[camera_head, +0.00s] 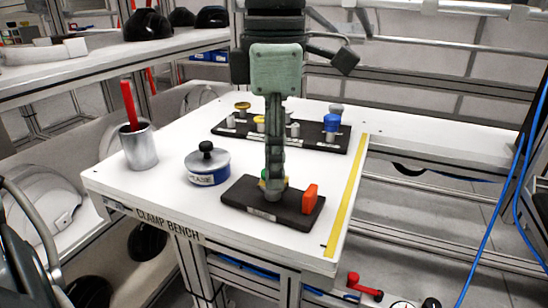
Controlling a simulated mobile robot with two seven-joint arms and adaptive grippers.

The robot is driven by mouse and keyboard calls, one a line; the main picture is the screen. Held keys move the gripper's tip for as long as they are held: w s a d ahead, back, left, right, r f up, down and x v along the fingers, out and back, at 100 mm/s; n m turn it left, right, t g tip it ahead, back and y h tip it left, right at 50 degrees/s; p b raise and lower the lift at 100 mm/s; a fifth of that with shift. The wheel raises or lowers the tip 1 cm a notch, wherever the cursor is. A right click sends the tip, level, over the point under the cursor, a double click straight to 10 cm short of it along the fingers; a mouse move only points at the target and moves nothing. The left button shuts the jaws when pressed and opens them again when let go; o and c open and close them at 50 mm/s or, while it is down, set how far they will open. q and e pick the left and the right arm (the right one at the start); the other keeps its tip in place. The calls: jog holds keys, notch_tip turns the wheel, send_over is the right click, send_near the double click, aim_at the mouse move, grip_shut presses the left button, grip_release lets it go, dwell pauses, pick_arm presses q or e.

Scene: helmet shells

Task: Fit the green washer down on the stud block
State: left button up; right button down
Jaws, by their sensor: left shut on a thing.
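The block (238,193) that I take for the stud block is a dark, flat base with a pale label, near the front of the white bench. An orange upright piece (309,197) stands at its right end. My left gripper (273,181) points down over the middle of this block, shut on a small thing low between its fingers. A grey post foot shows just below. I cannot tell whether the washer is around the stud. My right gripper is not in view.
A dark rack (222,129) with several posts and yellow and blue caps lies behind. A blue tin (207,169) with a black knob and a metal cup (139,147) holding a red stick stand at left. A yellow strip (346,197) runs along the bench's right side.

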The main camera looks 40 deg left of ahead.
pick_arm(q)
jog(key=shift+f, duration=0.25)
jog(key=o, duration=0.8)
notch_tip(320, 180, up, 12)
jog(key=shift+s+d+r, duration=0.1)
dwell(0.5)
